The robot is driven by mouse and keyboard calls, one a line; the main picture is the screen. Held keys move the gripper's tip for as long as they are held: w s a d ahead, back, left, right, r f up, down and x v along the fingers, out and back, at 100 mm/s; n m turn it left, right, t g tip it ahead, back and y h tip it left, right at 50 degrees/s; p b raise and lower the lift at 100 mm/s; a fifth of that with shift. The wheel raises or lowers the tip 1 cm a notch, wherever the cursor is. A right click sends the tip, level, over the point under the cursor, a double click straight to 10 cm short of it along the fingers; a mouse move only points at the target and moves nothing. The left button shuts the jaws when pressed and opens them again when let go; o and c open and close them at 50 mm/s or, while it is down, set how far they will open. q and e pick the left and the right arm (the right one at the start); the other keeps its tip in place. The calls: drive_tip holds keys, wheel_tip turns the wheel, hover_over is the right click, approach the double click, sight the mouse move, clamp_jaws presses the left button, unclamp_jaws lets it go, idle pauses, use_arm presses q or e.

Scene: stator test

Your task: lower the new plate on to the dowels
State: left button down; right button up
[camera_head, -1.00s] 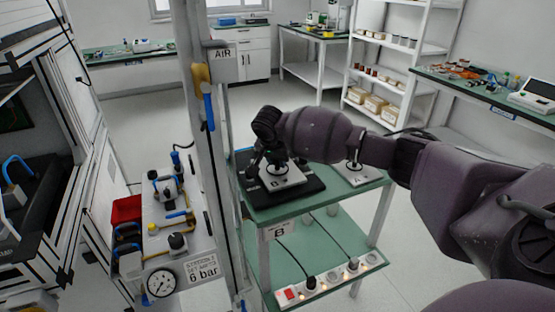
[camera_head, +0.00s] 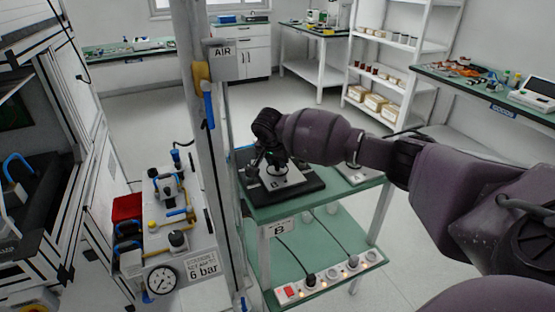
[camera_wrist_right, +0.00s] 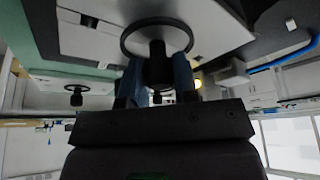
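A pale grey plate (camera_head: 287,179) with a black knob and ring lies over a black base on the green bench. My right gripper (camera_head: 268,163) comes down over it from above. In the right wrist view, the gripper's blue finger pads (camera_wrist_right: 157,78) stand on both sides of the black knob (camera_wrist_right: 157,55) and appear closed on it. The pale plate (camera_wrist_right: 90,38) shows beyond the knob. I cannot make out dowels, nor tell whether the plate rests fully on the base. My left gripper is not in view.
A second pale plate (camera_head: 362,174) with a knob sits at the bench's right, behind my right arm. A post with an AIR box (camera_head: 222,63) stands close to the left. A power strip (camera_head: 330,279) lies on the lower shelf. A gauge panel (camera_head: 185,255) is at left.

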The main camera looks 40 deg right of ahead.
drive_tip(key=o, duration=0.5)
drive_tip(key=shift+r, duration=0.1)
use_arm(q)
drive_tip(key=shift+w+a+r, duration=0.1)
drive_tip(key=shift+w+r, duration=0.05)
drive_tip(key=p, duration=0.1)
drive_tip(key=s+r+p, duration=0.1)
drive_tip(key=p, duration=0.1)
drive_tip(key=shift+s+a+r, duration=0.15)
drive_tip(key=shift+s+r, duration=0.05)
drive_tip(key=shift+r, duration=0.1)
use_arm(e)
drive_tip(key=v, duration=1)
drive_tip(key=shift+s+r, duration=0.1)
drive_tip(key=shift+r, duration=0.2)
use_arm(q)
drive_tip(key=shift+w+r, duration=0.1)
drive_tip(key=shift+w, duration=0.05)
